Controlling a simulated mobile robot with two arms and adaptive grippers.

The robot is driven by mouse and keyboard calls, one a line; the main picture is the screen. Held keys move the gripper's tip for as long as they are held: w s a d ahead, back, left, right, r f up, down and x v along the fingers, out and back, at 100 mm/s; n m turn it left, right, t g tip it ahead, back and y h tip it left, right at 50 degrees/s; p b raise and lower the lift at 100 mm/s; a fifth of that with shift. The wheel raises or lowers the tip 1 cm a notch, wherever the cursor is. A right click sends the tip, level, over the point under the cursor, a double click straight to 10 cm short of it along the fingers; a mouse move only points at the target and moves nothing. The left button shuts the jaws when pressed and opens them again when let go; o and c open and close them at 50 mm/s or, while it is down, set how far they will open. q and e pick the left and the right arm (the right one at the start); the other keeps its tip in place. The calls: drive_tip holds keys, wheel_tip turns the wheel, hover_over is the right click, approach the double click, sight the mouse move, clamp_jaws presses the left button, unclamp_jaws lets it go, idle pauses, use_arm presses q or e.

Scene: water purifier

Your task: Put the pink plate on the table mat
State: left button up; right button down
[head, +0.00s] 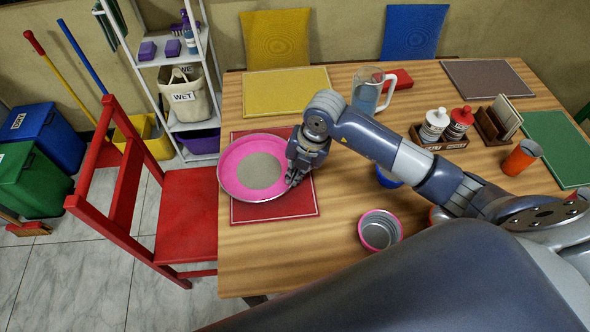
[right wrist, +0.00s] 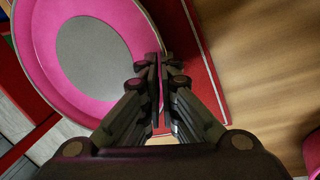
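The pink plate (head: 234,180) with a grey centre is over the red table mat (head: 300,208) at the table's left side. Its left edge sticks out past the mat; I cannot tell whether it rests fully on the mat. My right gripper (head: 292,182) is at the plate's right edge, pointing down. In the right wrist view, the fingers (right wrist: 158,62) are close together with the rim of the plate (right wrist: 115,105) between them, and red mat (right wrist: 203,62) shows beside them. My left gripper is out of view.
A red chair (head: 188,210) stands left of the table. A glass pitcher (head: 368,92), a condiment holder (head: 438,138), a blue bowl (head: 388,178), a pink-rimmed cup (head: 380,230) and an orange cup (head: 521,157) stand on the table. Yellow (head: 285,92), brown and green mats lie bare.

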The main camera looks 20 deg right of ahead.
drive_tip(key=c, duration=1.8)
unclamp_jaws()
drive_tip(key=v, duration=1.2)
drive_tip(key=shift+b, duration=0.45)
drive_tip(key=shift+a, duration=0.1)
